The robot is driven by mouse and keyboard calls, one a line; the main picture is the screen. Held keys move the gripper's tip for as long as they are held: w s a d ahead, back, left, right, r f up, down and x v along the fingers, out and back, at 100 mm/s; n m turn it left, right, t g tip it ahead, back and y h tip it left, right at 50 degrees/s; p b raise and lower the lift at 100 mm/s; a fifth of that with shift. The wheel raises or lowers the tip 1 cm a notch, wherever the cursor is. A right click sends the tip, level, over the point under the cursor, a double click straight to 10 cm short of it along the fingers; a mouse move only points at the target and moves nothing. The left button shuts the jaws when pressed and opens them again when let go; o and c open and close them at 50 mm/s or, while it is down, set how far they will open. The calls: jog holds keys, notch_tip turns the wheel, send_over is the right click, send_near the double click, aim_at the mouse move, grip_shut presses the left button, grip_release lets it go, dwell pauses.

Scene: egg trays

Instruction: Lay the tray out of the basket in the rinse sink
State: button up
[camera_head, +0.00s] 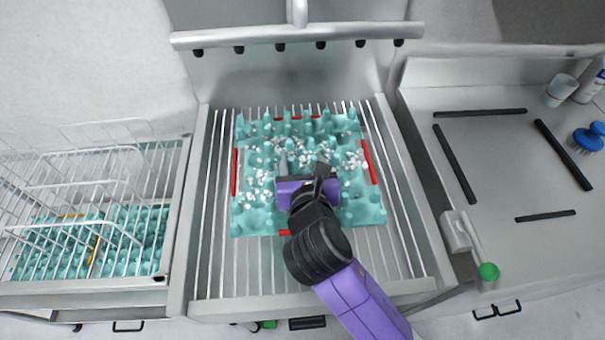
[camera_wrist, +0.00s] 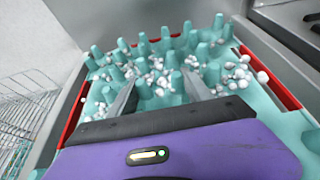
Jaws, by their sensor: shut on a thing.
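A teal egg tray (camera_head: 365,213) with rows of pegs lies over the metal bars of the rinse sink (camera_head: 222,285), inside red corner and side marks. White bits are scattered over it. My gripper (camera_head: 303,172) is low over the tray's middle, its fingers down among the pegs. In the wrist view my gripper (camera_wrist: 160,92) has a finger on each side of part of the tray (camera_wrist: 262,92) and is shut on it. The fingertips are partly hidden by pegs and white bits. The wire basket (camera_head: 75,148) at the left holds more teal tray (camera_head: 140,235) with a yellow strip.
Red marks (camera_head: 369,160) edge the tray. A tap bar with several black nozzles (camera_head: 297,38) spans the back of the sink.

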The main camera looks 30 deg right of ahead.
notch_tip(320, 180, down, 4)
jog(key=shift+f+b, duration=0.2)
jog(key=shift+b, duration=0.15)
jog(key=o, duration=1.5)
jog(key=shift+f, duration=0.1)
jog(key=shift+r, duration=0.2)
jog(key=v, duration=1.2)
